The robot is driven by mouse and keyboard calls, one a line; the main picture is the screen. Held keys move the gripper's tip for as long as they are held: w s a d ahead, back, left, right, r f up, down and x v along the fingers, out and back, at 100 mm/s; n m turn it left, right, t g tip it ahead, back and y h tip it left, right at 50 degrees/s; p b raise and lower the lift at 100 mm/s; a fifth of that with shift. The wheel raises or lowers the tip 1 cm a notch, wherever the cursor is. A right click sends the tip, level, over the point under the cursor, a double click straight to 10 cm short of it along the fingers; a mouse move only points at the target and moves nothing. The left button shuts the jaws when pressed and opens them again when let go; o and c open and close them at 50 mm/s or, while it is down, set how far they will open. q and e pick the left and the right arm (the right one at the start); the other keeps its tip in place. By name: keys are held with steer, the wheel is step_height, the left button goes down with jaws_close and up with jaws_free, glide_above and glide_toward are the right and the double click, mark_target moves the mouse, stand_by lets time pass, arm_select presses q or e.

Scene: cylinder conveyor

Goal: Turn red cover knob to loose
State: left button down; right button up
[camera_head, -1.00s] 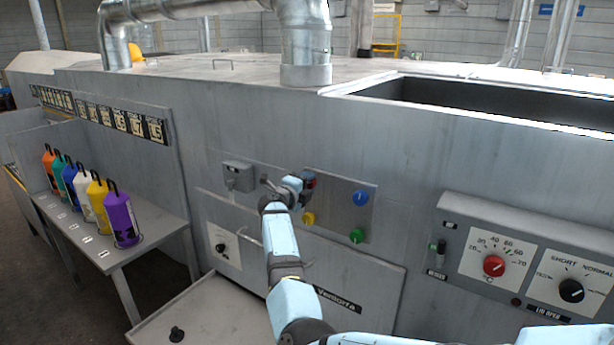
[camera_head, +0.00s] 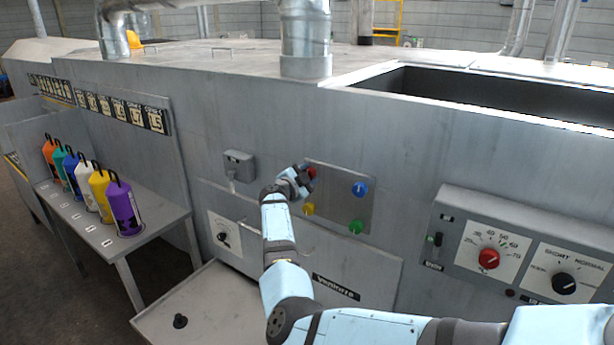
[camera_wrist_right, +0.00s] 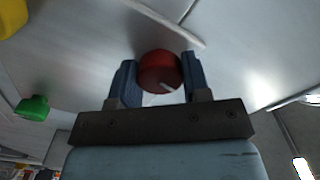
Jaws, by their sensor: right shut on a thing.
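The red cover knob (camera_head: 311,172) is at the upper left of a grey plate (camera_head: 337,183) on the machine front. My right gripper (camera_head: 304,178) is at the knob and partly covers it in the head view. In the right wrist view, the red knob (camera_wrist_right: 160,71) sits between the two blue fingers of my right gripper (camera_wrist_right: 158,80), which are shut on it from both sides. A white mark shows on the knob's face. My left gripper is not in view.
On the same plate are a blue knob (camera_head: 359,189), a green knob (camera_head: 356,227) and a yellow knob (camera_head: 309,209), close to my right gripper. A grey box (camera_head: 239,165) is to the left. A dial panel (camera_head: 525,255) juts out at right.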

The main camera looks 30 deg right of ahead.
steer(key=shift+n, duration=0.3)
steer(key=o, duration=0.9)
